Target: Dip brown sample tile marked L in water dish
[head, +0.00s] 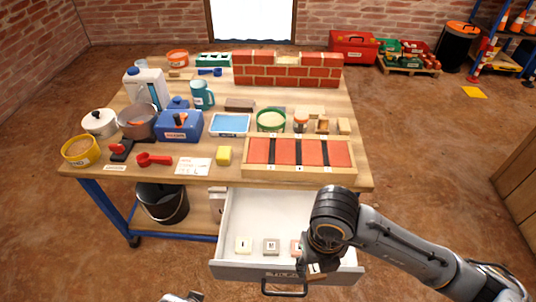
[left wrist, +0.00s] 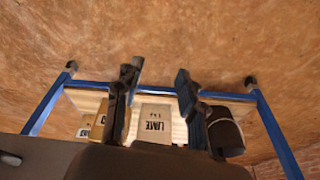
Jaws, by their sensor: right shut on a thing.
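My right gripper (head: 312,264) is over the front right of the open drawer, shut on a small brown tile (head: 317,269) with a pale label. The gripper hides much of it, and I cannot read its letter. A cream tile (head: 243,245), a grey tile marked M (head: 271,246) and a pinkish tile (head: 296,246) lie in the drawer to its left. The water dish (head: 230,123), a pale tray with blue water, stands mid-table, farther back and left. My left gripper (left wrist: 158,82) is open and empty in the left wrist view.
The drawer (head: 234,212) juts out below the table (head: 210,178). A tray of red panels (head: 313,152), a yellow sponge (head: 224,155), a green-rimmed sieve (head: 271,121) and a blue box (head: 179,126) surround the dish. A brick wall (head: 287,69) stands behind. Lime bags (left wrist: 155,124) sit on the lower shelf.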

